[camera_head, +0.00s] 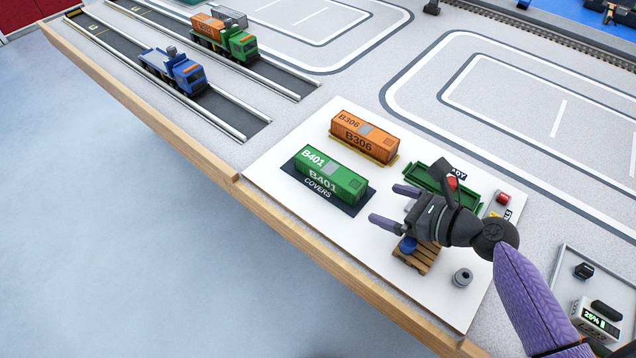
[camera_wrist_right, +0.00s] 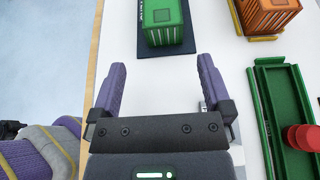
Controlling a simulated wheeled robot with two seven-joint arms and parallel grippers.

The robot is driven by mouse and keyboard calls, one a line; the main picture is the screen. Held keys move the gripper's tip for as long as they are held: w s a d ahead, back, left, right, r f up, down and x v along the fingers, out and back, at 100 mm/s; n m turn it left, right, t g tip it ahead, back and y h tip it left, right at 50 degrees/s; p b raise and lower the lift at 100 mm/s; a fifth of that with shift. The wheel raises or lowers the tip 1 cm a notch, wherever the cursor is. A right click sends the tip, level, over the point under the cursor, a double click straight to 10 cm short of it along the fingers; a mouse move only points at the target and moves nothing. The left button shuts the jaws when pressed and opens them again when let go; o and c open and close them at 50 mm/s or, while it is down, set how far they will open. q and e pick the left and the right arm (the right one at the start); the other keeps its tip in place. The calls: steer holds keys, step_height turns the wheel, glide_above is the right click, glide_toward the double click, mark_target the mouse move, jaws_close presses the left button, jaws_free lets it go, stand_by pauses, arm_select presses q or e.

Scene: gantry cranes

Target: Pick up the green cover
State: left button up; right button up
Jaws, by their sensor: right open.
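The green cover (camera_head: 332,173), marked B401, is a box-shaped piece on a dark mat (camera_head: 299,182) labelled COVERS, on the white board. It also shows at the top of the right wrist view (camera_wrist_right: 163,20), ahead of the fingers and partly cut off by the frame. My right gripper (camera_head: 390,206) is open and empty, its two purple fingers pointing toward the green cover from the right, apart from it. The same fingers show in the right wrist view (camera_wrist_right: 163,85), with the cover beyond their tips. My left gripper is in neither view.
An orange box (camera_head: 364,137) marked B306 stands just behind the green cover. A green open tray (camera_head: 456,193), a wooden pallet (camera_head: 416,262) and a small grey weight (camera_head: 462,277) are around my right gripper. Toy trucks (camera_head: 178,72) stand on lanes at upper left. The wooden table edge (camera_head: 300,237) runs in front.

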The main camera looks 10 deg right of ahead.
mark_target(362, 190)
steer(key=b+x, duration=0.1)
steer(key=x, duration=0.3)
steer(key=b+x, duration=0.2)
steer(key=x, duration=0.2)
steer(key=shift+w, duration=0.5)
steer(key=shift+r, duration=0.15)
steer(key=c, duration=1.3)
steer(key=shift+o, duration=0.2)
steer(key=shift+r, duration=0.1)
